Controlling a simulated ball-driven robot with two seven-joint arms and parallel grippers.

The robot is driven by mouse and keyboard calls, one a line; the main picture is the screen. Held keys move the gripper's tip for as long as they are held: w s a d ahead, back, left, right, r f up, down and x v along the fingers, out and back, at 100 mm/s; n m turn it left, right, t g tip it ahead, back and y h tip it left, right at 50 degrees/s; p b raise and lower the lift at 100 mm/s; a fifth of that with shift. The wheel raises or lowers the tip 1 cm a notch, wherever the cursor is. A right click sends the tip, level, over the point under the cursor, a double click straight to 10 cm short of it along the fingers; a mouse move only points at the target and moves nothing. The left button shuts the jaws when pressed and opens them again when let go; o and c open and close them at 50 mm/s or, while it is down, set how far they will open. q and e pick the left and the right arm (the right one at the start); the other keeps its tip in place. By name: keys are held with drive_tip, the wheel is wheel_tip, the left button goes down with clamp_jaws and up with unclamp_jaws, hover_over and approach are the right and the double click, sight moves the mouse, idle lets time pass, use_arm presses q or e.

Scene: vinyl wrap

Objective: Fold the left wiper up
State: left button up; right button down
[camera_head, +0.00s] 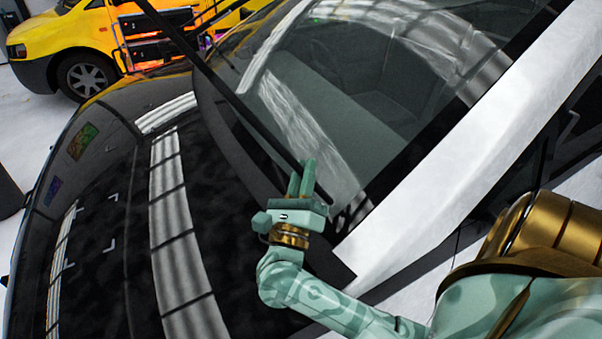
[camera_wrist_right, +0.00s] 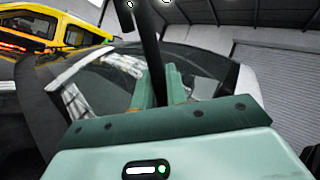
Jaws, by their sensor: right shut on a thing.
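The wiper (camera_head: 222,86) is a long dark bar. In the head view it runs from the top edge, left of centre, down to my right gripper (camera_head: 303,178) near the lower corner of the windshield (camera_head: 335,70). My right gripper is shut on the wiper, its green fingers close together around it. In the right wrist view the wiper (camera_wrist_right: 147,35) stands up from between the fingers (camera_wrist_right: 154,88) and crosses the roof background. Whether its whole length is clear of the glass I cannot tell. My left gripper is not in view.
The dark glossy hood (camera_head: 130,220) lies left of my right gripper, and the white windshield pillar (camera_head: 470,150) is to its right. A yellow vehicle (camera_head: 70,45) stands at the upper left, beside a rack (camera_head: 150,40). Light floor shows at the left.

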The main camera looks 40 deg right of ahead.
idle(0.4)
drive_tip(key=c, duration=1.7)
unclamp_jaws()
drive_tip(key=shift+s, duration=0.1)
drive_tip(key=b+v, duration=0.3)
drive_tip(key=v, duration=1.3)
drive_tip(key=shift+a+f, duration=0.1)
drive_tip(key=shift+a, duration=0.05)
drive_tip(key=shift+s, duration=0.1)
